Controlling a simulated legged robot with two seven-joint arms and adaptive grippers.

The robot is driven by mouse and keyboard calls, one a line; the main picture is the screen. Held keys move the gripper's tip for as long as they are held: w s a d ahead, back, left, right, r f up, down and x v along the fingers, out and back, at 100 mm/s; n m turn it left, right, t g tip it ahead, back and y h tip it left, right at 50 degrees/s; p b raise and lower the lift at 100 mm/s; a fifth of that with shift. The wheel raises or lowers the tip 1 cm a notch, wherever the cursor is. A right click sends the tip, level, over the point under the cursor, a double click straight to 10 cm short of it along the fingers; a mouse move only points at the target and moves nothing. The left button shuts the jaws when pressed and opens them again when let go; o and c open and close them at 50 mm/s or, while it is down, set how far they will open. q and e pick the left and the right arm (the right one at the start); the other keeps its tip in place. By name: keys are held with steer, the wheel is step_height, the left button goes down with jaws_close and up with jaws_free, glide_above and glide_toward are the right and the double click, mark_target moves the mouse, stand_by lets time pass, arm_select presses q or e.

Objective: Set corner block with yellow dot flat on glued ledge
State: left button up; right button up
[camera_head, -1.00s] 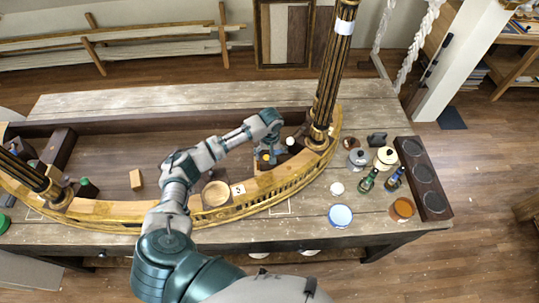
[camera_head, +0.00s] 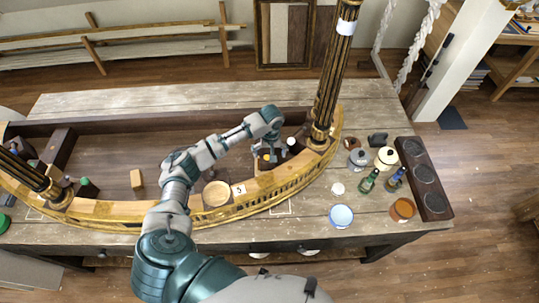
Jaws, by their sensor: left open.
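My left arm reaches in from the bottom, and its left gripper (camera_head: 270,153) is open near the right-hand column inside the gilt console frame (camera_head: 262,190). A small yellow spot, which seems to be the dot on the corner block (camera_head: 266,158), shows right at the fingertips. The block is small and partly hidden by the fingers. I cannot tell whether the fingers touch it or whether it lies fully flat. The glued ledge beneath it is too covered to make out. My right gripper is out of view.
A gilt column (camera_head: 331,75) rises just right of the gripper. A loose tan block (camera_head: 137,179) stands left. Pots, bottles and a dark tray (camera_head: 424,178) fill the table's right end.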

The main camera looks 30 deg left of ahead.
arm_select(q)
step_height(320, 180, up, 11)
steer(key=shift+w+f, duration=0.1)
stand_by(0.3)
